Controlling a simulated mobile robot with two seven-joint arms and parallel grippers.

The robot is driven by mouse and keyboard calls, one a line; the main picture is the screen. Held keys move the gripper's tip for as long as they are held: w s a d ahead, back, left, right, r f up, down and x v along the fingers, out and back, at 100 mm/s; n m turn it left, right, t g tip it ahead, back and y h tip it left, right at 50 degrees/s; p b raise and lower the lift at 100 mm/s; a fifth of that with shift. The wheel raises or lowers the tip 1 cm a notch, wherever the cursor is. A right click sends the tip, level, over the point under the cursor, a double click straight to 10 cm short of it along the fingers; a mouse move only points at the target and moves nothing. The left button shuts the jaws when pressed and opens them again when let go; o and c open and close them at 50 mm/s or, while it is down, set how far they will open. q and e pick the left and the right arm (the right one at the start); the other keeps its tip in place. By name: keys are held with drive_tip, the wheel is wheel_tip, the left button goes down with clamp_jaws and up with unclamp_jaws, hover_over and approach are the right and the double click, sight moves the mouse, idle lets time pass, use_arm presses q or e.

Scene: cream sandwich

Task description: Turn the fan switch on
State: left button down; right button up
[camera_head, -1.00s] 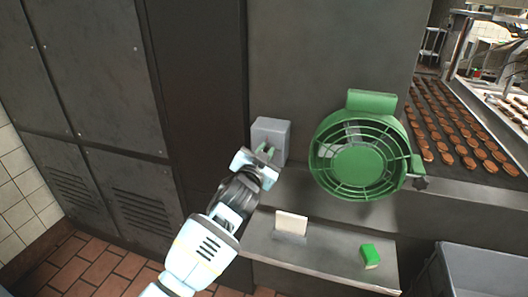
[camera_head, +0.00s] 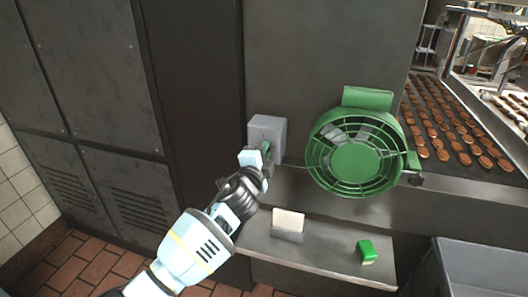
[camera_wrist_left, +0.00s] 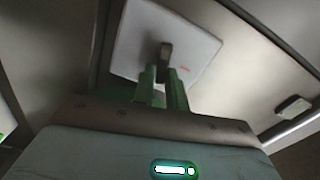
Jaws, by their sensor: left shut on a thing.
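The fan switch is a light grey box (camera_head: 267,131) on the dark metal wall, left of the green fan (camera_head: 356,158). In the left wrist view the switch box (camera_wrist_left: 187,42) has a dark lever (camera_wrist_left: 166,54) standing out of its face. My left gripper (camera_head: 265,157) is at the front of the box. In the left wrist view its green fingers (camera_wrist_left: 163,82) are close together, shut on the lever. In the head view the gripper hides the lever. My right gripper is not in view.
A metal shelf (camera_head: 315,251) below holds a white card in a holder (camera_head: 288,222) and a green sponge (camera_head: 367,251). A grey bin (camera_head: 480,265) stands at lower right. A conveyor with brown cookies (camera_head: 450,125) runs at right.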

use_arm(q)
drive_tip(key=shift+f+m, duration=0.2)
drive_tip(key=shift+m, duration=0.9)
drive_tip(key=shift+a, duration=0.1)
drive_tip(key=c, duration=1.5)
unclamp_jaws()
drive_tip(key=shift+s, duration=0.1)
drive_tip(key=shift+v, duration=3.8)
